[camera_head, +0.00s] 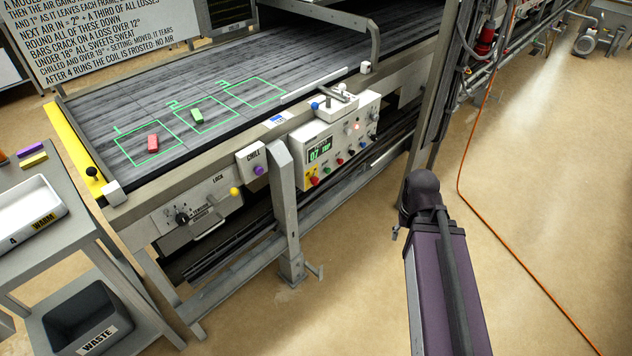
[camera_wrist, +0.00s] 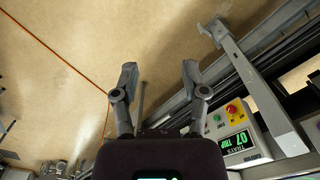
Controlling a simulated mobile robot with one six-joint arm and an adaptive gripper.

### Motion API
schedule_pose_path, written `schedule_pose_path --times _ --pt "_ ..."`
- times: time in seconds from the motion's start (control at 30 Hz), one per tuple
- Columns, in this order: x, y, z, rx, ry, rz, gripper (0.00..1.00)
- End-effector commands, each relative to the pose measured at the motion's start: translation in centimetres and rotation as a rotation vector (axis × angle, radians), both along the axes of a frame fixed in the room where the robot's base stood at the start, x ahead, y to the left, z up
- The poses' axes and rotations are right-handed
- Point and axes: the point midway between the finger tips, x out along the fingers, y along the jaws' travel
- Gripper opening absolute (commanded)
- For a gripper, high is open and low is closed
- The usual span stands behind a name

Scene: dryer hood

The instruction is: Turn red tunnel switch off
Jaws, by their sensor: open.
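A control panel (camera_head: 335,145) with a green-lit display (camera_head: 319,149) is on the front of the conveyor. A red control (camera_head: 314,181) is at its lower left, and a row of small coloured controls runs rightward from it. I cannot tell which one is the tunnel switch or how it is set. In the wrist view, a red button on a yellow base (camera_wrist: 231,109) shows beside the display (camera_wrist: 238,143). My gripper (camera_wrist: 159,76) is open and empty over the floor, left of the panel in that view. The head view shows my arm right of the panel, but no clear fingers.
A grey post (camera_head: 284,195) stands in front of the conveyor, left of the panel; it also shows in the wrist view (camera_wrist: 258,85). A CHILL box (camera_head: 252,160) is beside it. An orange cable (camera_head: 460,165) crosses the floor at right.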

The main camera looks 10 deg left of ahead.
Motion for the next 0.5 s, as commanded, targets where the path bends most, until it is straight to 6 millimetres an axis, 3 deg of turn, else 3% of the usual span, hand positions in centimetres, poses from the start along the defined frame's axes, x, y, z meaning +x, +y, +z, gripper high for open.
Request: schedule_pose_path --times 0.03,0.1,0.37,0.5 --pt "0.0 0.0 0.0 0.000 0.000 0.000 0.63" --pt "0.0 0.0 -0.1 0.001 -0.001 -0.001 0.84" --pt "1.2 0.9 -1.7 0.047 -0.020 -0.037 0.84" --pt "2.7 2.8 -3.7 0.113 -0.044 -0.087 0.84"
